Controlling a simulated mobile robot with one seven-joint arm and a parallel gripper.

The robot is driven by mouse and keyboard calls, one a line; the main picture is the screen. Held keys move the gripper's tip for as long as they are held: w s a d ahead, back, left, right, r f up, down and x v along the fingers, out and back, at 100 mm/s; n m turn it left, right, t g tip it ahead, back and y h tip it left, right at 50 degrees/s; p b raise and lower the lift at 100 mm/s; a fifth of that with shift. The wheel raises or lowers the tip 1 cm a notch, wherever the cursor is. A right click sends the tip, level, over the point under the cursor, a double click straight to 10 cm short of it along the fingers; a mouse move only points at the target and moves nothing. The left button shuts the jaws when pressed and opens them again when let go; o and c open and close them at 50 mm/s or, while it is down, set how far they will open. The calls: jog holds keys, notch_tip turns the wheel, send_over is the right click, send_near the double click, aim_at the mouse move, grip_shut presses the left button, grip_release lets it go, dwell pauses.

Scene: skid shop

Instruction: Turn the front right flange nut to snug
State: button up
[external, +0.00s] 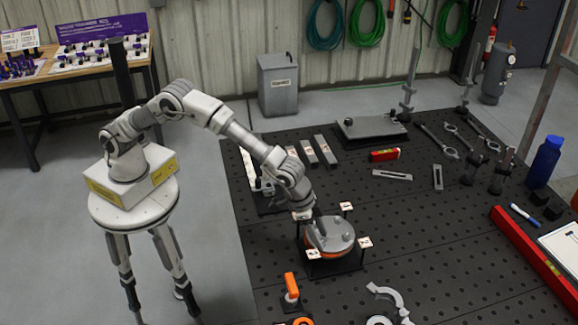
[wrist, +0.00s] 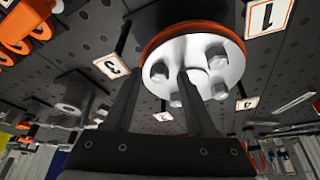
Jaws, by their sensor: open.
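The flange (external: 345,240) is a round grey plate with an orange rim, standing low on the dark bench among numbered cards. In the wrist view its pale face (wrist: 200,47) carries several hex nuts, including one at the upper left (wrist: 158,70), one at the upper right (wrist: 214,52) and one at the lower right (wrist: 220,90). I cannot tell for sure which is the front right nut. My gripper (external: 318,215) is just over the flange's back left part. In the wrist view my gripper (wrist: 158,80) is open, its right finger overlapping the face near the nuts; contact is unclear.
Small number cards stand around the flange, such as the right one (external: 365,242) and the front one (external: 313,253). A red level (external: 535,257) lies at the right.

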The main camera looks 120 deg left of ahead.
jog(key=n+p, duration=0.1)
jog(key=n, duration=0.1)
jog(key=n+y+p, duration=0.1)
jog(key=n+p, duration=0.1)
jog(key=n+g+y+p, duration=0.1)
jog(key=shift+w+d+r+n, duration=0.15)
jog(key=shift+d+r+n, duration=0.15)
jog(key=shift+d+n, duration=0.1)
jog(key=b+v, duration=0.2)
jog(key=v, duration=1.5)
jog(key=shift+a, duration=0.15)
jog(key=s+r+m+h, duration=0.1)
jog(key=s+r, duration=0.3)
jog(key=s, duration=0.3)
jog(key=s+r+m+t+h, duration=0.1)
jog(key=s+r+m, duration=0.15)
jog(key=s, duration=0.45)
jog(key=s+r+m+h, duration=0.1)
jog(key=s+r, duration=0.3)
jog(key=s, duration=0.3)
jog(key=s+d+f+m, duration=0.1)
jog(key=s+f+m, duration=0.1)
jog(key=s, duration=0.8)
jog(key=s+d+f+m+t, duration=0.1)
jog(key=s+f+m, duration=0.1)
jog(key=s, duration=0.9)
jog(key=shift+d+f, duration=0.2)
jog(key=shift+f, duration=0.05)
jog(key=shift+m, duration=0.25)
